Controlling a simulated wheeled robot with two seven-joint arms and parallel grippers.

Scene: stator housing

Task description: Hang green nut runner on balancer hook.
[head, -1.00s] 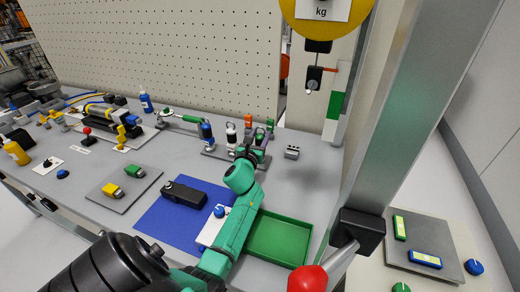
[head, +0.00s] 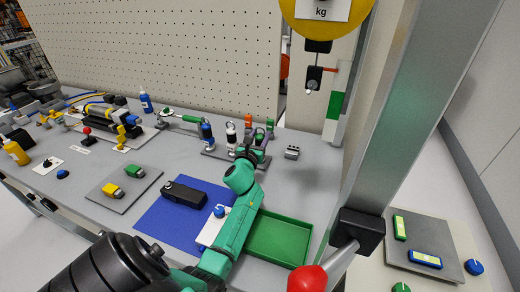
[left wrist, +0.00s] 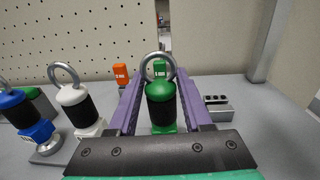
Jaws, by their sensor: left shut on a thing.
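The green nut runner (left wrist: 161,105), with a metal ring on its green cap and a black grip band, stands upright between the purple fingers of my left gripper (left wrist: 165,113). In the head view my left gripper (head: 258,145) is at the tool rack, largely hiding the green runner. It is shut on the runner's body. The balancer hook (head: 309,91) hangs empty below the yellow balancer (head: 322,18), up and to the right of the gripper. My right gripper is not in view.
The white nut runner (left wrist: 76,105) and blue nut runner (left wrist: 25,115) stand left of the gripper. A small grey block (head: 291,152) lies to its right. A metal post (head: 385,130) rises at right. A green tray (head: 280,238) lies nearer.

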